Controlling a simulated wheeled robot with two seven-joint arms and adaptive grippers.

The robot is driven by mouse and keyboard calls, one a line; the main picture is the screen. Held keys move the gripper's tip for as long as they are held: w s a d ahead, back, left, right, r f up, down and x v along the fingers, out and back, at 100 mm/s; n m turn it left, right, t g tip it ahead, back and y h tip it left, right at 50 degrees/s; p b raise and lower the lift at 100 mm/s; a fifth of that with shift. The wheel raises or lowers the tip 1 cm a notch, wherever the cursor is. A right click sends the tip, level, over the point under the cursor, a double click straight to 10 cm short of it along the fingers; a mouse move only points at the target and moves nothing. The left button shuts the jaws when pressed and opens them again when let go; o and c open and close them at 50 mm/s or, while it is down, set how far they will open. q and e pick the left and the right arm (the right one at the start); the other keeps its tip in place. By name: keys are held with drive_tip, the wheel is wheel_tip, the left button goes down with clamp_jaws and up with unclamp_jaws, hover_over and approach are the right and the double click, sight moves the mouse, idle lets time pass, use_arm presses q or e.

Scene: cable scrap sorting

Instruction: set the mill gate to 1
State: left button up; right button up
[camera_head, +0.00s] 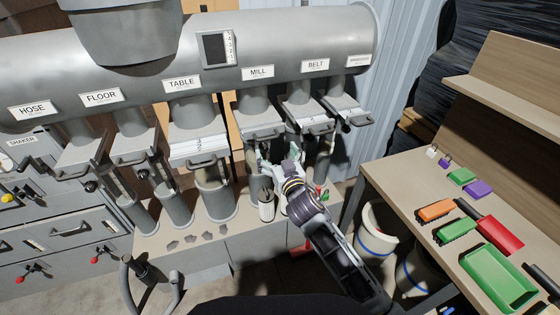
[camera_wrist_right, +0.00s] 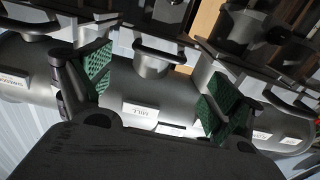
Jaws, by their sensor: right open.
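The mill gate (camera_head: 262,131) is a grey slide plate with a bar handle, under the duct label MILL (camera_head: 258,72). Its scale numbers are too small to read. My right gripper (camera_head: 280,156) is just below and in front of this gate, fingers pointing up towards it. In the right wrist view, which shows the scene upside down, the gripper's green-padded fingers (camera_wrist_right: 156,82) are spread apart with nothing between them. A gate handle (camera_wrist_right: 160,52) shows beyond and between the fingers, apparently not touched. My left gripper is not in view.
The table gate (camera_head: 199,149) is left of the mill gate and the belt gate (camera_head: 307,122) is right, both close. Grey pipes (camera_head: 214,195) stand below. A workbench (camera_head: 400,190) with brushes and a green dustpan (camera_head: 497,279) is at right. White buckets (camera_head: 376,235) stand beneath it.

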drive_tip(key=shift+v, duration=1.75)
drive_tip(key=shift+n, duration=0.3)
